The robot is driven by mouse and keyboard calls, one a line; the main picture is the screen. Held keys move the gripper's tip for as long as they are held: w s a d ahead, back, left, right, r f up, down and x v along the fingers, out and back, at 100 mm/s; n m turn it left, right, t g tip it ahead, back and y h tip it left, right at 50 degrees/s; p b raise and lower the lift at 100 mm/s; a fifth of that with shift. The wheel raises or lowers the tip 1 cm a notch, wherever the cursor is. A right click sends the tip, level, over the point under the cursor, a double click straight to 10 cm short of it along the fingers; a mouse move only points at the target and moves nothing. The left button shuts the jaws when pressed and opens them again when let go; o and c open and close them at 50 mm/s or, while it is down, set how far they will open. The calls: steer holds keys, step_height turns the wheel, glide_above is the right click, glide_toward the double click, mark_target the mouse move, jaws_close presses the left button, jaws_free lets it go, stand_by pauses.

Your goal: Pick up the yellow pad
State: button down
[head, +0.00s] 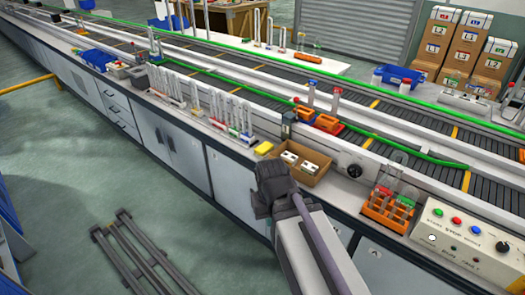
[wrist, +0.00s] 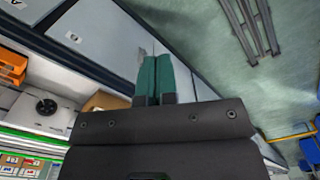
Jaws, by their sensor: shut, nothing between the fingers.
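The yellow pad (head: 264,148) lies on the bench top in the head view, just left of the cardboard box. My arm reaches up from the bottom of the head view and ends close in front of that box, to the right of the pad and apart from it. The fingers cannot be made out in the head view. In the wrist view my gripper (wrist: 155,62) has its two green fingers together, with nothing between them. The pad is not visible in the wrist view.
A cardboard box (head: 319,162) with white blocks stands beside the pad. Racks of tubes (head: 232,130) stand to its left. An orange rack (head: 388,212) and a control box (head: 468,240) are to the right. The conveyor (head: 350,107) runs behind. The floor in front holds a metal frame (head: 140,255).

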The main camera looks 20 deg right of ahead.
steer(key=c, duration=1.8)
jaws_free()
steer(key=o, duration=1.6)
steer(key=shift+c, duration=0.2)
steer(key=shift+f, duration=0.1)
